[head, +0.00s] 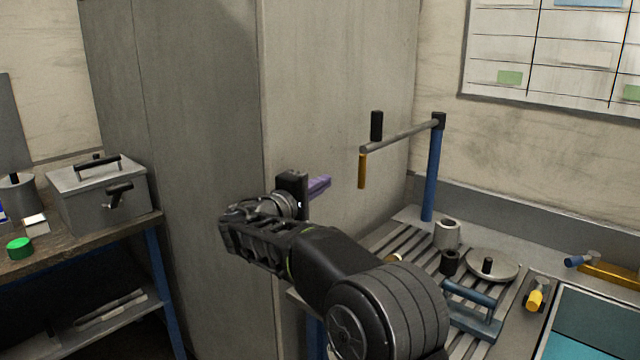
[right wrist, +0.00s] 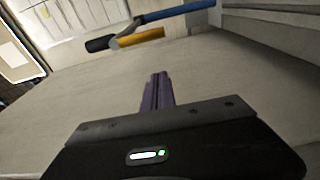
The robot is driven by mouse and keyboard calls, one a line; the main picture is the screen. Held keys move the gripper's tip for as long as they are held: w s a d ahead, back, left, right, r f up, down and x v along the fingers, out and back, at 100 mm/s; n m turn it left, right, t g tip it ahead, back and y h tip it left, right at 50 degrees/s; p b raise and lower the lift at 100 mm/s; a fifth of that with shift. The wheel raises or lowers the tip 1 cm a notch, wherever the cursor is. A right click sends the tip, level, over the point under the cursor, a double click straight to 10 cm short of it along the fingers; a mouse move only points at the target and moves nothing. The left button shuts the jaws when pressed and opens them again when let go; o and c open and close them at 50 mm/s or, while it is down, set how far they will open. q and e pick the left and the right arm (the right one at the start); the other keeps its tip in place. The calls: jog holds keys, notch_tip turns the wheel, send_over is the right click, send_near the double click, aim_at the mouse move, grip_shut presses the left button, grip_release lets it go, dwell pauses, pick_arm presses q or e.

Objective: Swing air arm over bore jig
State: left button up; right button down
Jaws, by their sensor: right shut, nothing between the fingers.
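The air arm is a grey bar (head: 402,135) reaching left from the top of a blue post (head: 433,175). At its free end are a black upright knob (head: 376,126) and a hanging yellow-brown piece (head: 362,171). The yellow piece (right wrist: 140,38) and blue post (right wrist: 185,14) show in the right wrist view. A grey hollow cylinder (head: 446,234), perhaps the bore jig, stands on the slotted table near the post's foot. My right gripper (head: 319,186), with purple fingers (right wrist: 157,92), is shut and empty, left of and slightly below the arm's free end, apart from it. My left gripper is out of view.
The slotted table (head: 400,240) also holds a black cylinder (head: 450,262), a round plate with a black knob (head: 492,265) and a blue-handled tool (head: 470,294). A tall grey cabinet (head: 340,80) stands behind my gripper. A bench with a grey box (head: 90,200) is at left.

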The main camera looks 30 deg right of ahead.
jog(key=s+d+p, duration=0.1)
jog(key=d+p, duration=0.2)
jog(key=d, duration=0.4)
dwell(0.4)
